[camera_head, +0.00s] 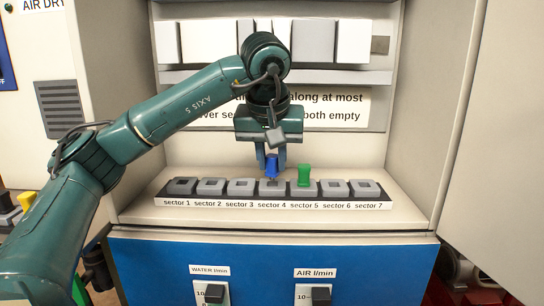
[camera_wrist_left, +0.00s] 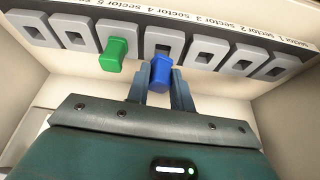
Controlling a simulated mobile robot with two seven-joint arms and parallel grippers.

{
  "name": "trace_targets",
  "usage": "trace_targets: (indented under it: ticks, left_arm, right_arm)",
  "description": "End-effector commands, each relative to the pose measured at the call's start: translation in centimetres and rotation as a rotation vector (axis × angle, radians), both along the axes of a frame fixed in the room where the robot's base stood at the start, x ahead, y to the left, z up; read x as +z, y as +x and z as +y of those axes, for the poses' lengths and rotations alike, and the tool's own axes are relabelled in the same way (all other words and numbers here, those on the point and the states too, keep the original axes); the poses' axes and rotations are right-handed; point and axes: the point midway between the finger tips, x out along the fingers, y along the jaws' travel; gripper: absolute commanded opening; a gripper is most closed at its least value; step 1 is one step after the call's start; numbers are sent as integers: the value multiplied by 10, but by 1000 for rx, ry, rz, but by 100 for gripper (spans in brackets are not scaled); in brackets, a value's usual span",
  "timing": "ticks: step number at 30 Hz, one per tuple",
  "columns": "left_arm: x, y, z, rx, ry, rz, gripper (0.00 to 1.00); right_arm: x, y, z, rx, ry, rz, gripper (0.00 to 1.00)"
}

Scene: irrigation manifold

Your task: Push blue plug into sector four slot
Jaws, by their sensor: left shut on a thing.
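The blue plug (camera_head: 271,167) is upright between the fingers of my left gripper (camera_head: 271,155), which is shut on it. It is over the sector 4 slot (camera_head: 272,186); in the head view its lower end is close to the slot, and I cannot tell whether they touch. The left wrist view shows the blue plug (camera_wrist_left: 160,73) in the gripper (camera_wrist_left: 160,92), with the dark opening of the sector 4 slot (camera_wrist_left: 163,47) showing beyond it. My right gripper is in neither view.
A green plug (camera_head: 304,176) stands in the sector 5 slot, close to the right of my gripper. The other slots look empty. A sign (camera_head: 335,107) is on the back wall behind the arm. Cabinet walls enclose both sides.

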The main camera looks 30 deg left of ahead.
Motion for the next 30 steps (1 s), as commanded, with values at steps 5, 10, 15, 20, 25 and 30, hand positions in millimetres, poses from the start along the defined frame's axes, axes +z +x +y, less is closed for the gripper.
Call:
trace_targets:
  ticks: [5,10,15,20,25,30]
  left_arm:
    - [-8,0,0,1,-1,-1,1]
    - [-7,0,0,1,-1,-1,1]
    - [-7,0,0,1,0,-1,1]
    - [-7,0,0,1,0,0,1]
    - [-7,0,0,1,0,0,1]
    - [-7,0,0,0,0,0,1]
  right_arm:
    - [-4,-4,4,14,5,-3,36]
    - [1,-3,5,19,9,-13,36]
    - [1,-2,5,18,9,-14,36]
    - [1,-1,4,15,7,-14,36]
    - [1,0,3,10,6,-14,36]
    - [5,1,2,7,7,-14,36]
